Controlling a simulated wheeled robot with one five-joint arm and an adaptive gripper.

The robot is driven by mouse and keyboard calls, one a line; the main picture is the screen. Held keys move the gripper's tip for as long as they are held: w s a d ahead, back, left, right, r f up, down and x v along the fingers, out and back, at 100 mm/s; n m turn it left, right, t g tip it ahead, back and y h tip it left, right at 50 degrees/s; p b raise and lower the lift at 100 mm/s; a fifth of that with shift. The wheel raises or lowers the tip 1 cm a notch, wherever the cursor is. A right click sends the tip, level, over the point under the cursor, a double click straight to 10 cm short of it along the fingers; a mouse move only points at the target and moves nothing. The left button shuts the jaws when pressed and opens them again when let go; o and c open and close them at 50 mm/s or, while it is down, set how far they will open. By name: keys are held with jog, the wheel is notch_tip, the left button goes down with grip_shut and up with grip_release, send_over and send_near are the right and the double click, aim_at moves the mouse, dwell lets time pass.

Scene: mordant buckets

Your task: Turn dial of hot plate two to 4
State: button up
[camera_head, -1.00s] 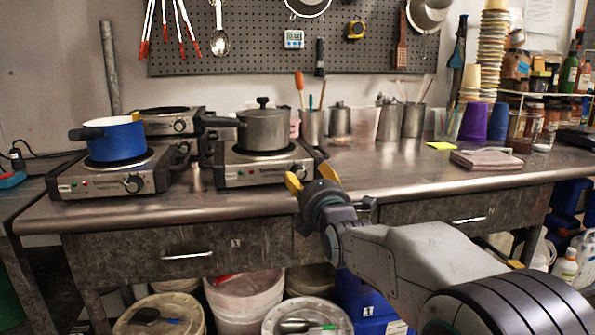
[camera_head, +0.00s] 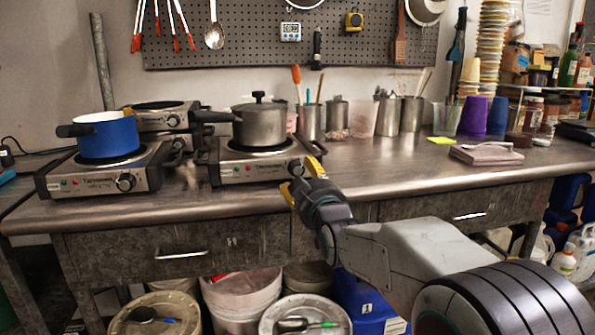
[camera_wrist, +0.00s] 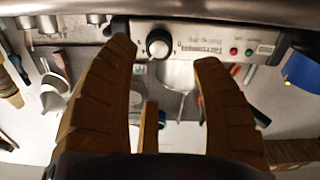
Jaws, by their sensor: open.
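Three hot plates show in the head view. The front right hot plate (camera_head: 234,171) carries a lidded steel pot (camera_head: 262,124). The front left hot plate (camera_head: 88,182) carries a blue pot (camera_head: 108,137), and a third hot plate (camera_head: 173,118) stands behind. My gripper (camera_head: 300,179) is open and empty at the right end of the front right plate's front panel. In the wrist view, a round dial (camera_wrist: 158,44) lies ahead, in the gap between the spread fingers of my gripper (camera_wrist: 163,58), nearer the left finger. I cannot read its setting or see contact.
The metal worktop (camera_head: 380,172) is largely clear right of the hot plates. Metal cups with tools (camera_head: 310,122) stand at the back. A drawer handle (camera_head: 181,254) sticks out below the counter edge. Several buckets (camera_head: 240,298) stand underneath.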

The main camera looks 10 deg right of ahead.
aim_at(297, 170)
jog(key=shift+w+f+b, duration=0.2)
jog(key=shift+w+b, duration=1.5)
jog(key=shift+w, duration=0.7)
jog(key=shift+w+r, duration=0.15)
jog(key=shift+w, duration=1)
